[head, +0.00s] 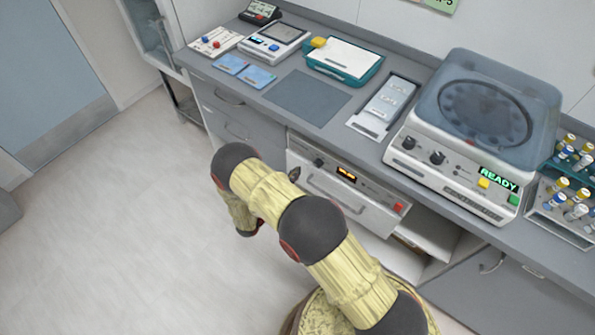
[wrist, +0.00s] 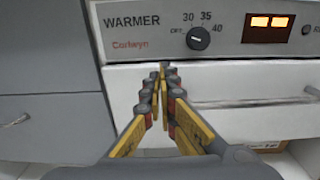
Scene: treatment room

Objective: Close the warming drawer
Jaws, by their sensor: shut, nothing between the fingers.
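The warming drawer (head: 345,208) is a white front with a bar handle, set below the counter under the warmer's control panel (head: 346,174). In the wrist view the drawer front (wrist: 235,125) sits directly under the panel (wrist: 150,33), with a thin line between them. I cannot tell whether a small gap remains. The handle (wrist: 255,103) is right of my gripper. My gripper (wrist: 163,70) is shut and empty, its tips at the upper left of the drawer front. Contact is not clear. In the head view my arm largely hides the gripper.
A centrifuge (head: 480,120) and tube racks (head: 565,205) stand on the counter at right. Trays and devices line the counter's back. An open shelf (head: 425,235) is right of and below the drawer. Grey cabinet fronts (wrist: 45,120) are at left. The floor at left is clear.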

